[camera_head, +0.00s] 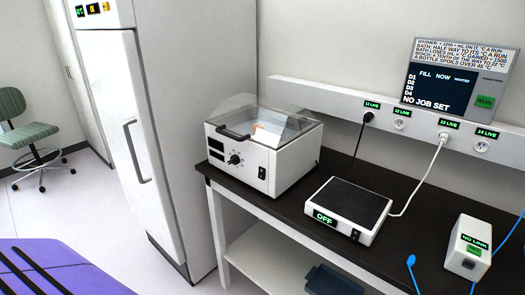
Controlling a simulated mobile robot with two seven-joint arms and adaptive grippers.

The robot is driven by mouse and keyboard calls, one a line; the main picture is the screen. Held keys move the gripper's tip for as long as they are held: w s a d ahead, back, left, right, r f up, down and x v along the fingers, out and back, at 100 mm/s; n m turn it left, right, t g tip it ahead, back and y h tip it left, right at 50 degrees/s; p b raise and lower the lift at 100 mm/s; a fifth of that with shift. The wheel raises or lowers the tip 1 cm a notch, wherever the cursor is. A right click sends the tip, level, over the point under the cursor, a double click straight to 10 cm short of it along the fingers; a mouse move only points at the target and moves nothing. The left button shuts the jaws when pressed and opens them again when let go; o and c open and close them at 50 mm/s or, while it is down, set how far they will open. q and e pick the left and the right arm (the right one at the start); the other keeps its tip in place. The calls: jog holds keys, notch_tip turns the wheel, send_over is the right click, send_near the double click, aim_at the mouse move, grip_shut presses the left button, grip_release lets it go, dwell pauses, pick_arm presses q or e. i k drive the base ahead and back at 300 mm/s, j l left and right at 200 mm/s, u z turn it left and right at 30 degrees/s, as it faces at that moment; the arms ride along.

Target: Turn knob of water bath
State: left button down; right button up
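The water bath (286,169) is a white box with a clear lid and a dark lid handle (233,132). It stands at the left end of the dark bench. Its round black knob (235,159) is on the front panel, with small marks around it. A dark display (215,149) is left of the knob and a black switch (262,173) is right of it. The lid looks closed, and something orange and pale shows through it. Neither of my grippers is in view.
A flat white device with a dark top (349,203) reads OFF, right of the bath. A white box (467,247) reads NO LINK. A socket rail (344,109) and a screen (440,84) are behind. A tall white cabinet (118,120) and green chair (27,139) stand left.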

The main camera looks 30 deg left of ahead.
aim_at(235, 160)
jog(key=u, duration=1.3)
